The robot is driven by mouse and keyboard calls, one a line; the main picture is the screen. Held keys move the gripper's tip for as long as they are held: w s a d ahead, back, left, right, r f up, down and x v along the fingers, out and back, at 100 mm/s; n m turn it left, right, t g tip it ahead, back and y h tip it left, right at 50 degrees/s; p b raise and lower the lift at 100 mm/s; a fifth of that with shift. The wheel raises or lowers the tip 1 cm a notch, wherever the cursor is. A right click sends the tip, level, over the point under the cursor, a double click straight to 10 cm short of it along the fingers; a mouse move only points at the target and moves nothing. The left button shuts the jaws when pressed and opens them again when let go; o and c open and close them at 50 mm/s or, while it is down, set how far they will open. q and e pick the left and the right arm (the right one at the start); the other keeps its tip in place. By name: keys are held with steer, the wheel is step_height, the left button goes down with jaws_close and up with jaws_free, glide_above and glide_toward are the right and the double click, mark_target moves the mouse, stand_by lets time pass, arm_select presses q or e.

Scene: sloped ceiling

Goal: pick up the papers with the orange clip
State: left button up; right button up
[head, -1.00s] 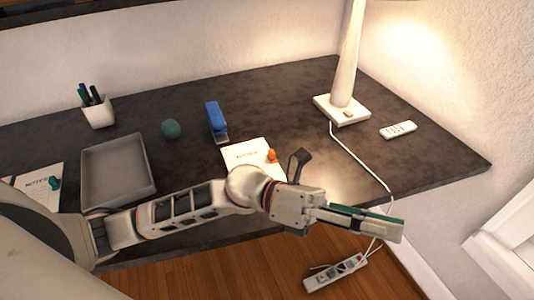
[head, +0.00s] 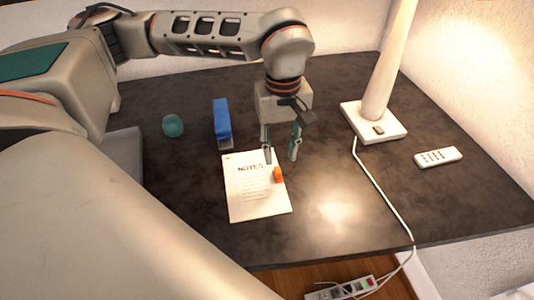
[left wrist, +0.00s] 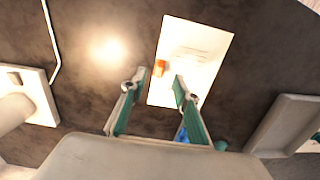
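The papers (head: 255,200) lie flat on the dark desk in the head view, with "NOTES" printed at the top. The orange clip (head: 278,174) sits on their right edge. In the left wrist view the papers (left wrist: 192,58) and the orange clip (left wrist: 160,68) lie beyond the fingertips. My left gripper (head: 281,160) points down over the papers' upper right edge, close to the clip. Its fingers are apart with nothing between them; it also shows open in the left wrist view (left wrist: 160,80). My right gripper is not in view.
A blue stapler (head: 222,122) and a green ball (head: 173,126) stand left of the gripper. A lamp (head: 374,122) with a cord and a remote (head: 438,157) are at right. A grey tray (left wrist: 281,124) is partly hidden by my arm in the head view. The desk front right is clear.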

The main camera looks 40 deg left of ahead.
mark_target(278, 170)
arm_select(q)
steer(key=shift+w+a, duration=0.25)
steer(key=shift+a, duration=0.15)
steer(key=shift+f, duration=1.6)
step_height(278, 170, down, 4)
steer(key=shift+r+b, duration=0.25)
steer(key=shift+b, duration=0.15)
steer(key=shift+f, duration=0.3)
jaws_close()
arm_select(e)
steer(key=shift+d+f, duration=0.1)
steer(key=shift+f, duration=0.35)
